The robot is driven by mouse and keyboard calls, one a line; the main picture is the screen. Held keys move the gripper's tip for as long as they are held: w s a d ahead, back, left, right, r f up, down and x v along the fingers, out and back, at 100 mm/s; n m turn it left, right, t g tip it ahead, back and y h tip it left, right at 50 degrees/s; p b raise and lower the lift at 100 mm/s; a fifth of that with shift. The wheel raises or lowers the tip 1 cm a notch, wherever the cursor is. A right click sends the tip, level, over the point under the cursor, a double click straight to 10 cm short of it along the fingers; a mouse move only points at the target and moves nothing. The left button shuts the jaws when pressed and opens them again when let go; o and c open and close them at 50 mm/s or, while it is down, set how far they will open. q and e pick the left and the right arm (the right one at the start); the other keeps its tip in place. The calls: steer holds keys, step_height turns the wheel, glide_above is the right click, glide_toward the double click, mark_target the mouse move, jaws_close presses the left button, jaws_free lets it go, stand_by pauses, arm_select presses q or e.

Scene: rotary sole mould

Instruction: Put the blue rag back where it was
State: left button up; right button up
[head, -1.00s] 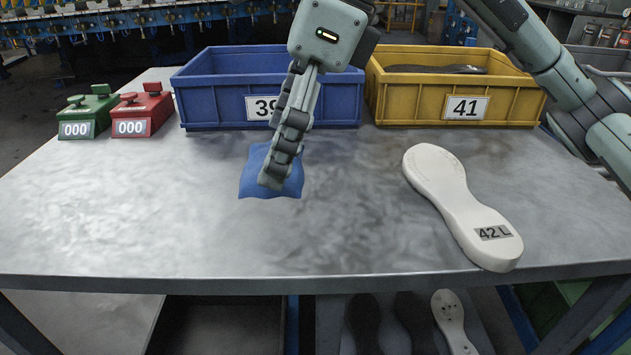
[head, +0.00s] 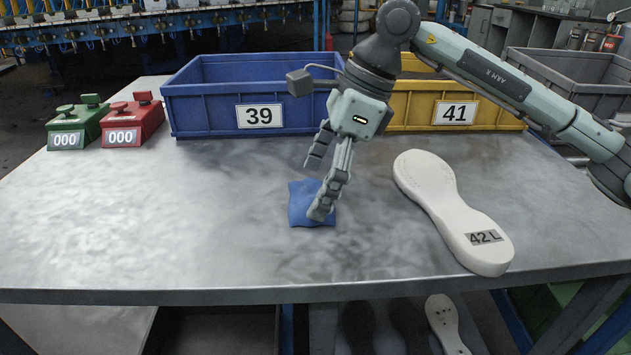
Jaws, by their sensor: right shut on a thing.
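The blue rag (head: 300,207) is a small crumpled cloth over the middle of the grey table (head: 160,220), in front of the blue bin. My right gripper (head: 318,192) reaches down from above and is shut on the blue rag. Its fingers cover the rag's right part. I cannot tell whether the rag touches the table or hangs just above it. My left gripper is not in view.
A white sole form marked 42 L (head: 452,212) lies right of the rag. A blue bin marked 39 (head: 205,110) and a yellow bin marked 41 (head: 490,113) stand behind. Green (head: 78,125) and red (head: 133,122) counters stand back left. The table's left and front are clear.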

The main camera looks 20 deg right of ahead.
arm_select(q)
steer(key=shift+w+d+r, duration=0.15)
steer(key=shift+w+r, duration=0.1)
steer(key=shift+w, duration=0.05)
arm_select(e)
steer(key=shift+f, duration=0.15)
steer(key=o, duration=0.7)
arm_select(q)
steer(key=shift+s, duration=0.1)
arm_select(e)
steer(key=shift+r, duration=0.25)
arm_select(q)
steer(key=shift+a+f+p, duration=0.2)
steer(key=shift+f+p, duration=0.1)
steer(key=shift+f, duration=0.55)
arm_select(e)
steer(key=v, duration=1.2)
